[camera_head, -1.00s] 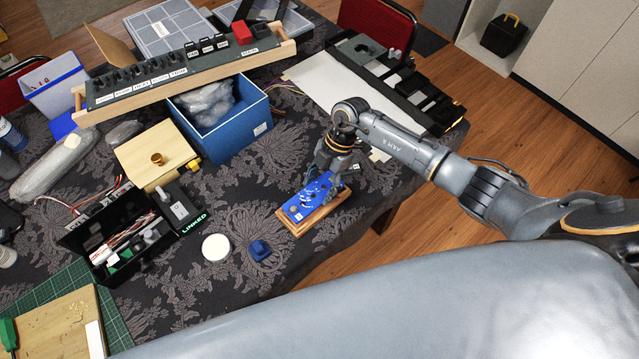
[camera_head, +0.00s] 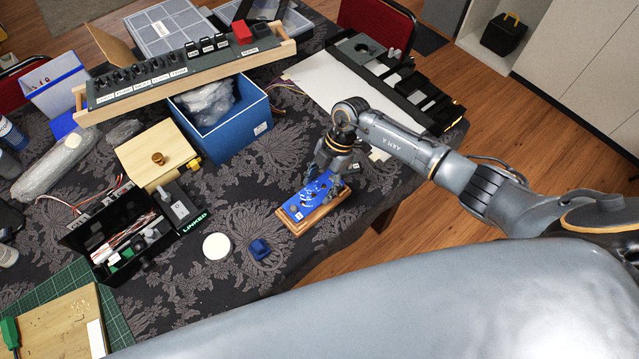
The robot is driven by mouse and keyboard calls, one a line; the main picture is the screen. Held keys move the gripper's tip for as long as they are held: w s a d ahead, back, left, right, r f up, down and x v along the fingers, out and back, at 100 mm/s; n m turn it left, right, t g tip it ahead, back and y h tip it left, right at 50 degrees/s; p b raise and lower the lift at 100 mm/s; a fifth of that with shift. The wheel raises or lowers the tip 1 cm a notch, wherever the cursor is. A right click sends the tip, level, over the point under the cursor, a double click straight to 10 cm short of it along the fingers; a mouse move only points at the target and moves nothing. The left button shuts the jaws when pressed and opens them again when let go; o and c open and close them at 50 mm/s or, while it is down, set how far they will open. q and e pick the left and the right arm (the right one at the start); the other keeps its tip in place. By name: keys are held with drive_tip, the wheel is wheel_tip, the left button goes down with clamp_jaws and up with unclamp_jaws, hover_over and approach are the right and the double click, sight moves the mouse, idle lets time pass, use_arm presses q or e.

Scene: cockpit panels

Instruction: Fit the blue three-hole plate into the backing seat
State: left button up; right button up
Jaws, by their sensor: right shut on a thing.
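The blue three-hole plate (camera_head: 302,205) lies over a wooden backing (camera_head: 328,213) at the table's right front. My right gripper (camera_head: 328,175) reaches down from above and is shut on the plate near its far right end. The plate's outline sits roughly along the wooden frame. I cannot tell whether it is down in the seat or just above it. The gripper hides part of the plate and of the backing's far end. My left gripper is not in view.
A black box with wires (camera_head: 115,235) and a blue bin (camera_head: 235,133) stand farther off. The table edge is close on the right.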

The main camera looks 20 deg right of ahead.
drive_tip(key=shift+p, duration=0.4)
idle(0.7)
drive_tip(key=shift+f+b, duration=0.8)
drive_tip(key=shift+f, duration=0.3)
drive_tip(key=o, duration=1.3)
drive_tip(key=v, duration=1.2)
